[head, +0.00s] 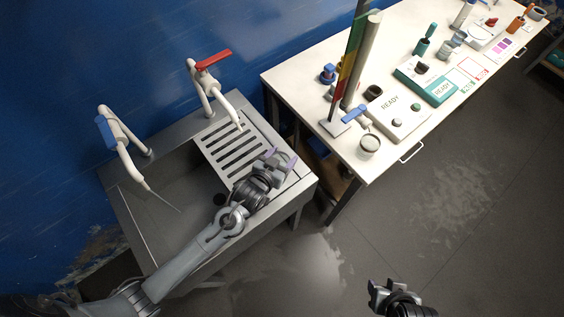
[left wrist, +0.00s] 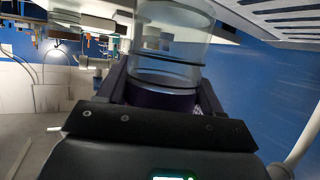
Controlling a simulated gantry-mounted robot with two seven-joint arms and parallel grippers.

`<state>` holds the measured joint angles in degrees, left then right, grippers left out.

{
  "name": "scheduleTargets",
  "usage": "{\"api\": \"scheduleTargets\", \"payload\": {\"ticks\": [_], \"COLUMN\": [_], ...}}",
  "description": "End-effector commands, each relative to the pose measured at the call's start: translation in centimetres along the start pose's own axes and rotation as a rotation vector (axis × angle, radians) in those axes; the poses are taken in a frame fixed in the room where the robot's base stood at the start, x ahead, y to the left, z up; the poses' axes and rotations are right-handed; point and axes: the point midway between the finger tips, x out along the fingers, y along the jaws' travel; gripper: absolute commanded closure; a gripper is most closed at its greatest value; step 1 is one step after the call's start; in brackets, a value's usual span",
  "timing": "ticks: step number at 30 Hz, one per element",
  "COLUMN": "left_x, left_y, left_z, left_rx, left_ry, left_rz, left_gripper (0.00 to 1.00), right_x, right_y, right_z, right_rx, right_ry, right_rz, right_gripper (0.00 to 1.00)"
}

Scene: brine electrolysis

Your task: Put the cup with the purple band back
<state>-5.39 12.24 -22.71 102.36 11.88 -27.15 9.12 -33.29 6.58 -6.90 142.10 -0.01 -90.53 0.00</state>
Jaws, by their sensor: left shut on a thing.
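The clear cup (left wrist: 172,50) with the purple band (left wrist: 165,98) fills the upper middle of the left wrist view. The band sits at the cup's end nearest my palm, between the dark fingers. My left gripper (head: 279,163) is shut on the cup and is over the right part of the sink unit, beside the slotted drain rack (head: 219,143). In the head view the cup is mostly hidden by the gripper and cannot be made out clearly. My right gripper (head: 384,290) is open and empty, over the floor at the bottom.
The sink (head: 160,212) has a red-handled tap (head: 213,61) and a blue-handled tap (head: 103,133). To the right, the white bench (head: 375,165) carries a beaker (head: 370,145), a tall column (head: 361,60) and several devices. A gap and bare floor lie between the sink and the bench front.

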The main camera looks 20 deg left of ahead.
Motion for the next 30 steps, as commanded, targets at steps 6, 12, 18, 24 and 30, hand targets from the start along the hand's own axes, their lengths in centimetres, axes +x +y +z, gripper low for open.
{"api": "scheduleTargets", "payload": {"ticks": [6, 12, 18, 24, 30], "left_x": [0.8, 1.5, 1.5, 1.6, 1.6], "left_y": [-0.1, -0.1, 0.0, 0.0, 0.0], "left_z": [1.9, 3.6, 3.6, 3.9, 4.0], "left_rx": [0.000, 0.001, 0.000, 0.000, 0.000], "left_ry": [-0.001, 0.001, 0.002, 0.001, 0.000], "left_rz": [0.000, 0.000, 0.000, 0.000, 0.000], "left_gripper": [0.72, 0.72, 0.72, 0.72, 0.10], "right_x": [0.1, 0.2, 0.2, 0.3, 0.3], "right_y": [0.0, 0.1, 0.2, 0.2, 0.2], "right_z": [0.0, 0.1, 0.1, 0.1, 0.1], "right_rx": [0.000, -0.002, -0.007, -0.008, -0.008], "right_ry": [0.000, 0.000, -0.001, -0.001, -0.001], "right_rz": [0.000, 0.002, 0.006, 0.007, 0.007], "right_gripper": [0.57, 0.57, 0.57, 0.57, 0.57]}}
